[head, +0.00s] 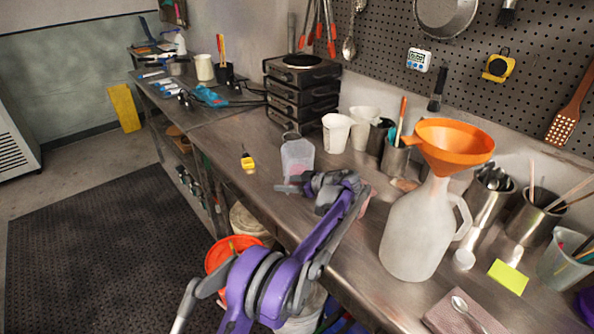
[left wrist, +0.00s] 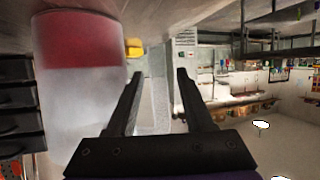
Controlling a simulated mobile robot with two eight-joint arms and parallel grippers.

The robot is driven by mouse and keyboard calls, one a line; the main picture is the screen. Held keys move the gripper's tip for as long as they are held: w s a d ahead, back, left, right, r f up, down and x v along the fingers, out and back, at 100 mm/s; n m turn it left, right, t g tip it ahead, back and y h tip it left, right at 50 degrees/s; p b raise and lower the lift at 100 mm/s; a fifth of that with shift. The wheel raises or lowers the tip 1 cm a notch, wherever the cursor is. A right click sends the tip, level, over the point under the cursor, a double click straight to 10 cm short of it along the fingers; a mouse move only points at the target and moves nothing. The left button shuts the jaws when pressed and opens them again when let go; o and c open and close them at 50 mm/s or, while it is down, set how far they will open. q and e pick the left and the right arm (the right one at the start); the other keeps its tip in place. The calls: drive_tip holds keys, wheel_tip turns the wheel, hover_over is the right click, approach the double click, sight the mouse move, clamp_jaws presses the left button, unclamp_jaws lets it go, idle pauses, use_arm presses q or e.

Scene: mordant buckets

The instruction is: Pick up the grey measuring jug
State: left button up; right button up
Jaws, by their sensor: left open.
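The grey measuring jug (head: 298,158) looks like a translucent, greyish cup with a pinkish lower part. It stands upright near the front edge of the workbench in the head view. It is large at the left of the left wrist view (left wrist: 80,100), where part of it is red. My left gripper (head: 288,187) is at the jug's near side, low down, and partly hidden by my wrist. In the left wrist view the two fingers (left wrist: 157,75) are spread, with nothing between them. The jug lies beside one finger, not between them; I cannot tell whether they touch. My right gripper is out of view.
A white jug with an orange funnel (head: 454,142) stands right of my arm. White cups (head: 337,132) and a stack of dark hotplates (head: 301,85) stand behind the jug. A yellow item (head: 248,162) lies to its left. An orange bucket (head: 222,253) is below the bench edge.

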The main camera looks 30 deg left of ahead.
use_arm(q)
drive_tip(key=x, duration=0.2)
drive_tip(key=shift+a+f, duration=0.2)
drive_tip(key=shift+a, duration=0.15)
clamp_jaws()
idle(1.0)
